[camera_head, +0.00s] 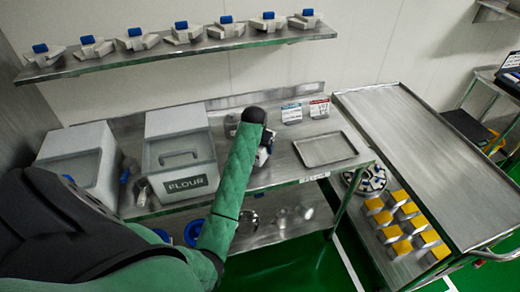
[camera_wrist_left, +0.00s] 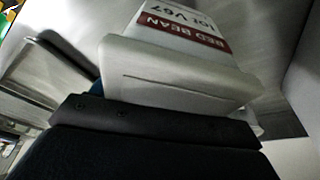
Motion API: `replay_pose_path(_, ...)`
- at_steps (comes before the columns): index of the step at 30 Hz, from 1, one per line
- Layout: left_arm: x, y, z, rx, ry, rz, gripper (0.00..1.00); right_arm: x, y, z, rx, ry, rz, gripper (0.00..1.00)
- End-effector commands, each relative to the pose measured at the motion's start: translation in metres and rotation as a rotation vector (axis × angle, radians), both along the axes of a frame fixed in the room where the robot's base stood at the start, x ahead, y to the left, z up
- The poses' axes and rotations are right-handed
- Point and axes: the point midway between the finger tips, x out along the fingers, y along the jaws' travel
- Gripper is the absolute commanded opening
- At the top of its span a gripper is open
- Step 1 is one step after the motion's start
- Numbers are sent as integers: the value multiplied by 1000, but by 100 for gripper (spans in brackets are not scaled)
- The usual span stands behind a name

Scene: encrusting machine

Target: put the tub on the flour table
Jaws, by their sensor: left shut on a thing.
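My left gripper (camera_head: 264,153) is over the flour table (camera_head: 285,177), mostly hidden behind my own green forearm in the head view. In the left wrist view my left gripper (camera_wrist_left: 155,122) is shut on a white tub (camera_wrist_left: 180,78). The tub has a white and dark red label reading "RED BEAN" and "LOT V67". The tub is mostly hidden by my arm in the head view, and I cannot tell whether it touches the tabletop. My right gripper is not in view.
A lidded flour bin (camera_head: 182,153) and another bin (camera_head: 82,163) stand at the left of the table. A shelf (camera_head: 170,51) with several blue-topped parts hangs above.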

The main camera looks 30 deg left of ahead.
Motion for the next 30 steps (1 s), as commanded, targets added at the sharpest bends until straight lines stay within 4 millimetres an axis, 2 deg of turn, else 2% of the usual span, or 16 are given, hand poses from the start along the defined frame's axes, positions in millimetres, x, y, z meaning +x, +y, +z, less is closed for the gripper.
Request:
replay_pose_path(1,-1,-1,-1,-1,1,0,21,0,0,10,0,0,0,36)
replay_pose_path(6,0,0,-19,-1,-1,0,21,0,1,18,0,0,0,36)
replay_pose_path(21,0,0,-27,0,-2,0,21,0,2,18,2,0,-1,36)
replay_pose_path(22,0,0,-29,0,0,0,77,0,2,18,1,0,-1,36)
replay_pose_path(25,0,0,-29,0,0,0,96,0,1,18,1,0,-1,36)
replay_pose_path(30,0,0,-29,0,0,0,96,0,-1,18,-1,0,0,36)
